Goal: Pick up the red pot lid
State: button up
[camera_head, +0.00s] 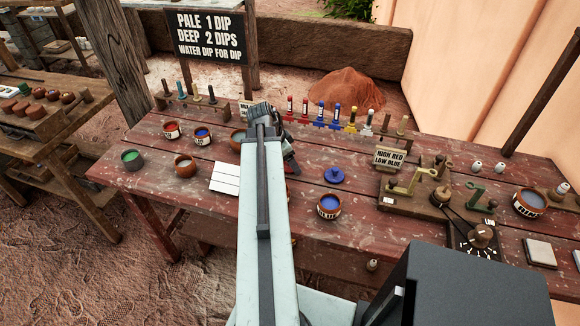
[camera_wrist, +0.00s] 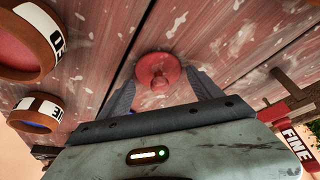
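The red pot lid (camera_wrist: 158,68) is a round disc with a knob, lying on the red plank table in the wrist view. My gripper (camera_wrist: 161,77) is open, with one finger on each side of the lid's near part. The fingers look apart from the knob, and I cannot tell whether they touch the rim. In the head view my gripper (camera_head: 289,160) is over the middle of the table, and my arm hides most of the spot beneath it. A small red patch shows there, which I cannot identify for sure.
A blue lid (camera_head: 335,176) and a blue-filled pot (camera_head: 329,206) stand right of my arm. White tiles (camera_head: 226,178) and several paint pots lie left. A row of coloured tools (camera_head: 322,113) stands behind. A sign (camera_head: 390,157) and crank device (camera_head: 440,196) are farther right.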

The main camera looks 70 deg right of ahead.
jog(key=c, duration=1)
jog(key=shift+o, duration=0.2)
jog(key=shift+r, duration=0.1)
notch_tip(320, 180, up, 10)
jog(key=p, duration=1)
